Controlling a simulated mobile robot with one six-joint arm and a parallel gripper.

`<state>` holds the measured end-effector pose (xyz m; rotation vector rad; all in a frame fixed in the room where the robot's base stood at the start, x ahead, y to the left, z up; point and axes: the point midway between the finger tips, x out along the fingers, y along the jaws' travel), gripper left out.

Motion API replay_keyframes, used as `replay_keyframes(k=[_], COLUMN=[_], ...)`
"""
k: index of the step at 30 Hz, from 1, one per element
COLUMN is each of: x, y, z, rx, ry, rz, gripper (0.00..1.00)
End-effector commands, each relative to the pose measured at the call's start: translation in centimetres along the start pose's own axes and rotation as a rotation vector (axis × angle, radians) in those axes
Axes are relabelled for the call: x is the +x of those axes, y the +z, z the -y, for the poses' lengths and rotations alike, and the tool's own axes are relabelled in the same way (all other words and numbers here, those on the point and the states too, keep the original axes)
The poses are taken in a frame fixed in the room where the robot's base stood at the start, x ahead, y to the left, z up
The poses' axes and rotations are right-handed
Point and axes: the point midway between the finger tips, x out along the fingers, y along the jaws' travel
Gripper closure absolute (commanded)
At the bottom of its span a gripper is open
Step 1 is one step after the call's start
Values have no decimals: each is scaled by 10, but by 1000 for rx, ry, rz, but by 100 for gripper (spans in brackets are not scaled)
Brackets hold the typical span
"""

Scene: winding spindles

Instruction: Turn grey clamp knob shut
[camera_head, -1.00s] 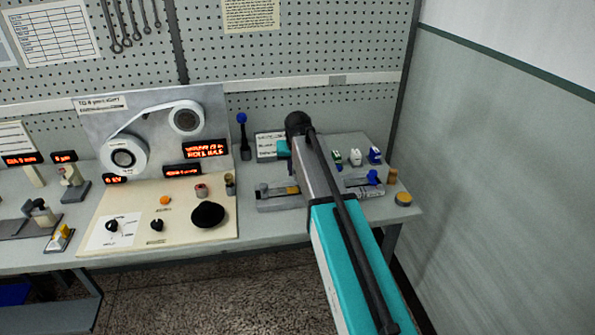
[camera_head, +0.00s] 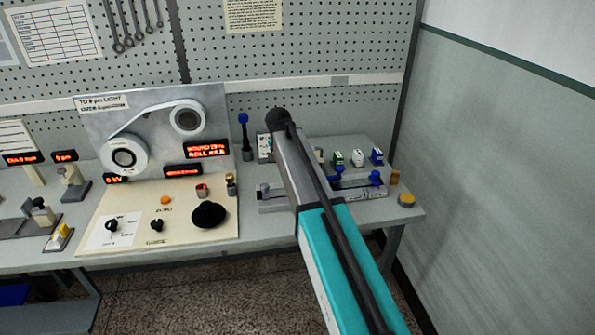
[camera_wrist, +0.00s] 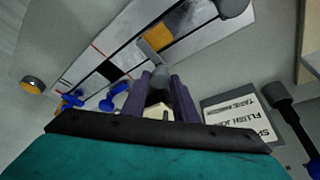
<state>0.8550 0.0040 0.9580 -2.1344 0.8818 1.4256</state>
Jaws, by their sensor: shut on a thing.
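The grey clamp knob (camera_head: 264,187) is at the left end of the grey block (camera_head: 274,206) on the bench; it also shows at the top right of the wrist view (camera_wrist: 234,6). My gripper (camera_wrist: 160,88) has its two purple fingers shut on a dark grey rounded piece (camera_wrist: 158,84) with a pale part beneath. What this piece is I cannot tell. The fingers are apart from the grey knob. My arm hides the gripper and the middle of the block in the head view. A yellow piece (camera_wrist: 158,37) lies on the block.
Blue knobs (camera_head: 374,177) are at the block's right end. A row with a green (camera_head: 337,158), a white (camera_head: 357,158) and a blue piece (camera_head: 376,156) stands behind. A control panel (camera_head: 120,240) is left.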

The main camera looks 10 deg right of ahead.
Motion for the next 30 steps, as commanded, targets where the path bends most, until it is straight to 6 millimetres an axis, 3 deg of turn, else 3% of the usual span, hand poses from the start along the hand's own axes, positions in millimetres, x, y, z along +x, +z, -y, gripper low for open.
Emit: replay_keyframes(k=[14, 15, 18, 30], x=[0, 0, 0, -2], y=[1, 1, 1, 0], z=[1, 1, 0, 0], rx=[17, 16, 16, 16], ry=[6, 6, 6, 6], rz=[2, 2, 2, 0], gripper=[96, 69, 56, 56])
